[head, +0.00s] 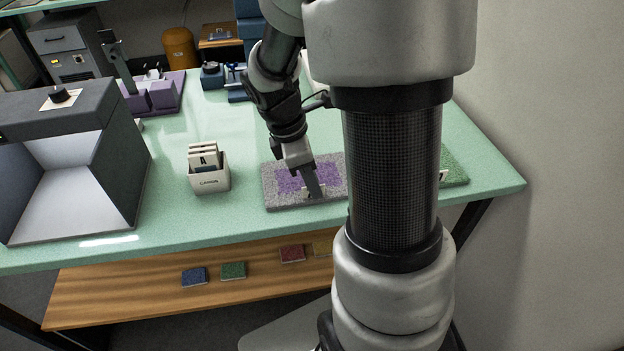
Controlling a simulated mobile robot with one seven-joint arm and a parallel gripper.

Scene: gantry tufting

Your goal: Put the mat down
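A grey mat (274,196) with a purple patch lies flat, or very nearly flat, at the front middle of the green table. My gripper (312,190) points down at the mat's front part, with its dark finger over the purple patch near a small pale tag. Only one finger shows clearly, so I cannot tell whether it is closed on the mat or the tag. My own column hides the mat's right end. A green mat (456,168) with a small pale tag shows partly to the right of the column.
A card box (210,179) stands left of the grey mat. A dark light booth (72,160) fills the table's left end. A purple stand (160,97) is behind. Small coloured samples lie on the wooden shelf (120,290) below. The table's right front corner is clear.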

